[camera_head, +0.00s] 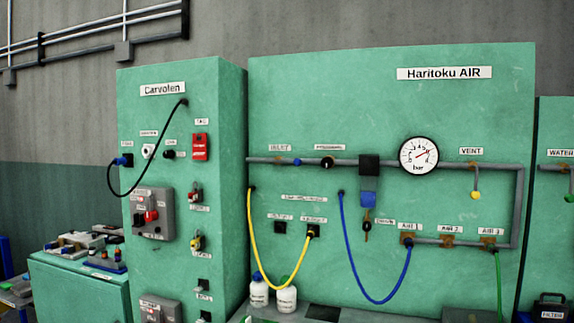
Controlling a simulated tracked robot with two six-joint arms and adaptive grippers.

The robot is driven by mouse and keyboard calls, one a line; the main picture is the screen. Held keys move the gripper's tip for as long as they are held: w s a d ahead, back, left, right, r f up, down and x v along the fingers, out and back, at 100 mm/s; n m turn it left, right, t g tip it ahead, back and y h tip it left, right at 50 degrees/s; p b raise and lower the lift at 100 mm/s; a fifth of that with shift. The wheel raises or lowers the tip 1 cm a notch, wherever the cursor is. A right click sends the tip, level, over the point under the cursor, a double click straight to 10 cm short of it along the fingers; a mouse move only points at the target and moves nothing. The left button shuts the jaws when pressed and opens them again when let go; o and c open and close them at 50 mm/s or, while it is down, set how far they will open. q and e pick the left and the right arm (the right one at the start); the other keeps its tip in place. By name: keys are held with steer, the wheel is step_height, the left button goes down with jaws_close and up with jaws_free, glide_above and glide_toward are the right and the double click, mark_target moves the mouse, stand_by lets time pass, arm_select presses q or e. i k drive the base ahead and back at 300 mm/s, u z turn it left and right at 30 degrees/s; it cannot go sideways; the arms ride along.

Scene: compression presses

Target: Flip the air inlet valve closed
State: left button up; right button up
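The inlet valve with a small blue handle (297,162) sits on the upper grey pipe of the green Haritoku AIR panel (330,90). A white label (280,148) that appears to read INLET is just above it. The handle looks short and roughly in line with the pipe; its exact angle is too small to tell. Right of it are a dark round knob (327,163) and a round white bar gauge (419,155) with a red needle. Neither of my grippers is in view.
A yellow hose (252,235) and a blue hose (352,262) hang in loops before the panel. Two white bottles (286,299) stand below. The green Carvolen cabinet (182,90) stands at left. The space directly before the inlet valve looks clear.

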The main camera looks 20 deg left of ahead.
mark_target(297, 161)
steer(key=k, duration=1.35)
steer(key=u, duration=0.55)
steer(key=i, duration=1.65)
steer(key=z, duration=0.3)
steer(key=i, duration=0.9)
steer(key=z, duration=0.6)
steer(key=k, duration=0.9)
steer(key=z, duration=0.15)
